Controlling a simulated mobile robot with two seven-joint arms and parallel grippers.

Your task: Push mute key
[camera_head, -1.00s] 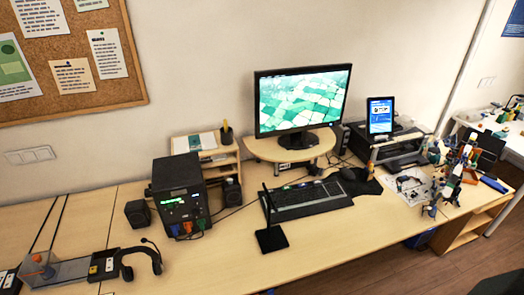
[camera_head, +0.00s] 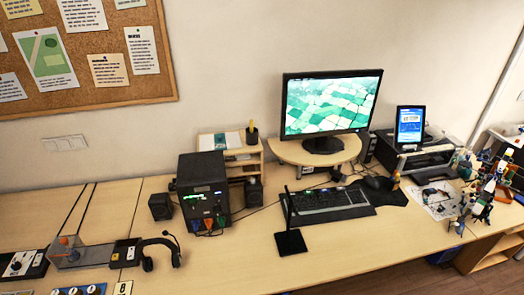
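A black keyboard (camera_head: 328,206) lies on the wooden desk in front of the monitor (camera_head: 331,104). No key marked mute can be made out at this size, on the keyboard or elsewhere. At the lower left, small control boxes stand on the desk: one with a round knob (camera_head: 22,264) and a black one with a pale label (camera_head: 126,252). Neither of my grippers is in view.
A black headset (camera_head: 160,254) lies beside the labelled box. A black powered unit (camera_head: 203,191) stands between small speakers. A thin black stand (camera_head: 290,241) rises in front of the keyboard. A printer (camera_head: 418,156) and cluttered parts are at the right. The front middle desk is clear.

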